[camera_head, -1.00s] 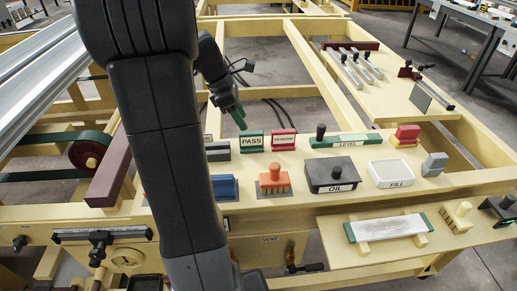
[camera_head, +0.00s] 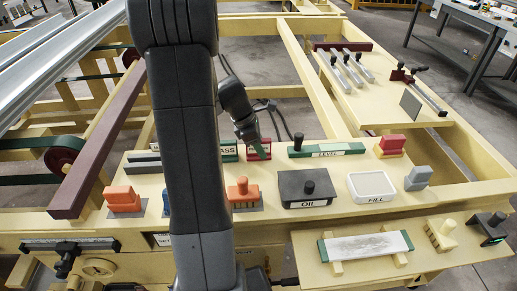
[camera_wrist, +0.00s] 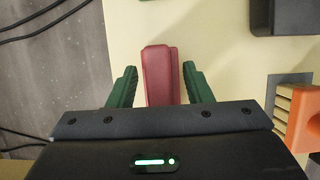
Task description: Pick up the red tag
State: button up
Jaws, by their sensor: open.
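The red tag (camera_wrist: 160,74) is a small upright dark-red block on the cream board. In the wrist view it sits between the two green fingers of my gripper (camera_wrist: 160,68), with a gap on each side. My gripper is open and not closed on it. In the head view the red tag (camera_head: 251,154) is partly hidden behind the green fingertips of my gripper (camera_head: 262,150), and its lettering cannot be read.
The green PASS tag (camera_head: 229,151) stands just left of the red tag, partly behind my arm. An orange stamp (camera_head: 243,193) and a black OIL box (camera_head: 309,187) stand in front. A green LEVEL bar (camera_head: 326,149) lies to the right. Open frame gaps lie behind.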

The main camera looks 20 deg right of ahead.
jog(key=shift+d+f, duration=0.15)
jog(key=shift+f, duration=0.2)
jog(key=c, duration=0.6)
notch_tip(320, 180, up, 10)
jog(key=shift+r, duration=0.1)
jog(key=o, duration=0.4)
jog(key=c, duration=0.4)
